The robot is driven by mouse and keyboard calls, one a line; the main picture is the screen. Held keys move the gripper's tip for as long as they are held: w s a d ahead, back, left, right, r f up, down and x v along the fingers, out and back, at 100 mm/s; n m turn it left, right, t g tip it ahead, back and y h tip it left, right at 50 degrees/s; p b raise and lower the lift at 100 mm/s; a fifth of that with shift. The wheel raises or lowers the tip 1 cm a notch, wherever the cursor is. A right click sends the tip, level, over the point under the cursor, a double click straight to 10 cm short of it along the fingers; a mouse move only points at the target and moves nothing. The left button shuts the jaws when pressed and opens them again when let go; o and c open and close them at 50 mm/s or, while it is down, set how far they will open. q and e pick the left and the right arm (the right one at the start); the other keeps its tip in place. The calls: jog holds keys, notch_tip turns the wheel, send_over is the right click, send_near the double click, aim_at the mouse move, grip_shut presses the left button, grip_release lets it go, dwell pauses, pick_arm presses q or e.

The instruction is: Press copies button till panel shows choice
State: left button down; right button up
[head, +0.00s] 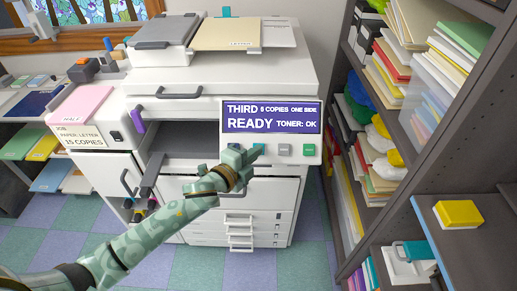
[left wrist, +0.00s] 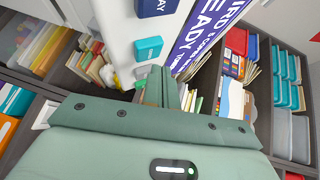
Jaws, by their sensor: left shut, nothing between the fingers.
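The copier (head: 255,80) has a white control panel (head: 228,125) on its front. Its display (head: 272,117) reads "THIRD", "5 COPIES", "ONE SIDE", "READY" and "TONER: OK". Below it sit a grey button (head: 283,150) and a green button (head: 309,149); my left gripper (head: 243,157) covers the lower left part of the panel. In the left wrist view my left gripper (left wrist: 163,85) is shut and empty, its tips close to a teal button (left wrist: 148,47). I cannot tell whether they touch. A job card (head: 75,134) reads "PAPER: LETTER" and "15 COPIES". My right gripper is out of view.
A shelf unit (head: 405,150) with folders and papers stands close on the right. A pink sheet marked "HALF" (head: 80,104) lies left of the copier. A yellow block (head: 458,213) sits on a low grey surface at the right. Checkered floor (head: 200,258) shows in front of the copier.

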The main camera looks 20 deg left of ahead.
pick_arm(q)
jog(key=shift+w+a+f, duration=0.1)
jog(key=shift+w+f, duration=0.15)
jog(key=shift+w, duration=0.05)
jog(key=shift+w+a+f+b, duration=0.1)
jog(key=shift+w+f+b, duration=0.15)
jog(key=shift+w+b, duration=0.05)
dwell(0.9)
dwell(0.3)
jog(key=shift+s+d+r+p, duration=0.2)
jog(key=shift+s+r+p, duration=0.4)
jog(key=shift+p, duration=0.25)
jog(key=s+r+p, duration=0.1)
jog(key=s+p, duration=0.1)
jog(key=s+d+r+p, duration=0.1)
jog(key=r+p, duration=0.1)
jog(key=shift+s, duration=0.35)
